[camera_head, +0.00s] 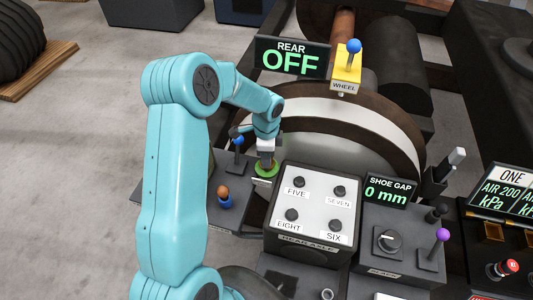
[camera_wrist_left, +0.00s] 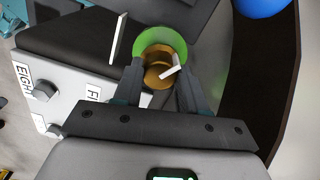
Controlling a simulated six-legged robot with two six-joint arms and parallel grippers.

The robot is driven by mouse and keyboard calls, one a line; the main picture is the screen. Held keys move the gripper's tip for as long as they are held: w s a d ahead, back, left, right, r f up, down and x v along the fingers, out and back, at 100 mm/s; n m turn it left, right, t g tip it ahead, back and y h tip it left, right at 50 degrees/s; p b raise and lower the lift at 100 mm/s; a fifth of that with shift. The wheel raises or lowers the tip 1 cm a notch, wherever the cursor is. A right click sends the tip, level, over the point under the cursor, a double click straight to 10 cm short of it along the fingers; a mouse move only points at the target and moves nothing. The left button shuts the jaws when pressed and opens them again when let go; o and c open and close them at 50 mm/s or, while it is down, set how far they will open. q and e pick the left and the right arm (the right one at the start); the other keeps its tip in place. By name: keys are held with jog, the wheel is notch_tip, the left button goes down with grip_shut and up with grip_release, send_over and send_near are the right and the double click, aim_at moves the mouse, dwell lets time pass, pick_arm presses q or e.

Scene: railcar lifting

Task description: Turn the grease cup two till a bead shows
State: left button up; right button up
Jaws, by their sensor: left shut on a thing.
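A grease cup with a brass body (camera_wrist_left: 157,72) and a green ring (camera_wrist_left: 172,38) sits between my left fingers in the left wrist view. A white pointer lies across the brass. In the head view, the green ring (camera_head: 266,170) shows just below my left gripper (camera_head: 267,157), on a dark plate left of the button panel. My left gripper (camera_wrist_left: 158,88) is shut on this cup from above. The cup's number cannot be read, and the fingers hide part of it. My right gripper is not in view.
A panel (camera_head: 313,207) with several black buttons stands close on the right. A blue-knobbed lever (camera_head: 238,142) and a blue fitting with an orange top (camera_head: 224,198) stand to the left.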

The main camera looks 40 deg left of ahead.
pick_arm(q)
jog(key=shift+a+r, duration=0.1)
dwell(0.3)
jog(key=o, duration=1.1)
jog(key=shift+c, duration=0.2)
notch_tip(320, 180, up, 16)
jog(key=shift+r, duration=0.15)
jog(key=shift+r+p, duration=0.1)
jog(key=shift+p, duration=0.25)
